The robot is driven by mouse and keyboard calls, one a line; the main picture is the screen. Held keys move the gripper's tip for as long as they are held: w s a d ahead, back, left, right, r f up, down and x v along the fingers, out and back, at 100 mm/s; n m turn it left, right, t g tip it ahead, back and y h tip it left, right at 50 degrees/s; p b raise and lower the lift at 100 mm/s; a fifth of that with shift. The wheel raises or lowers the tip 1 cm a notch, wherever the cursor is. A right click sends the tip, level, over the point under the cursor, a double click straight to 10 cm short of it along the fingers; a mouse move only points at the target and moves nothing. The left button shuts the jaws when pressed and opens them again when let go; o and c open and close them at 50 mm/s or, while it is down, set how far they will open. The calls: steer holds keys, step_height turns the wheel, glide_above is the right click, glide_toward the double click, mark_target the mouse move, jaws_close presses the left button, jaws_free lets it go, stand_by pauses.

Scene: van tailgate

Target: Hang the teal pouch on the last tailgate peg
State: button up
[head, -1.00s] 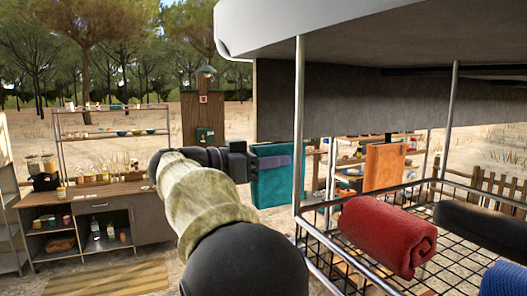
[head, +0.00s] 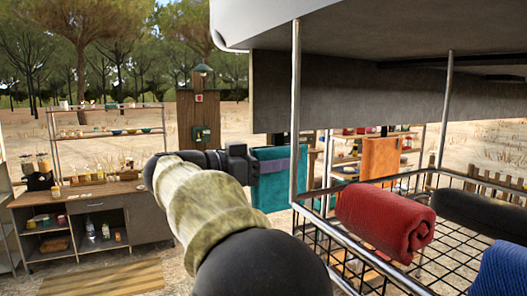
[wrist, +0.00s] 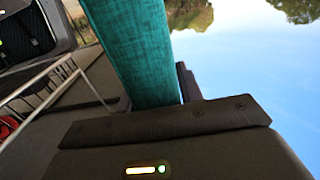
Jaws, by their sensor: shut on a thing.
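The teal pouch (head: 280,184) hangs upright from my gripper (head: 256,166) in the head view, near the middle of the picture. My gripper is shut on its upper edge. The pouch also fills the upper middle of the wrist view (wrist: 135,50), close to the gripper. An orange pouch (head: 381,158) hangs to the right, below the grey tailgate panel (head: 350,95). The teal pouch is apart from the orange one, on the other side of a metal post. I cannot make out a bare peg; the panel and the pouch may hide it.
A wire rack (head: 345,265) at the right holds a red rolled towel (head: 387,220), a dark roll (head: 478,213) and a blue one (head: 503,268). A workbench (head: 140,228) stands at the left.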

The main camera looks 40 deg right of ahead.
stand_by(0.3)
steer(key=o, duration=1.1)
steer(key=shift+o, duration=0.2)
steer(key=b+v, duration=0.7)
steer(key=v, duration=1)
steer(key=shift+a, duration=0.2)
steer(key=shift+w, duration=0.15)
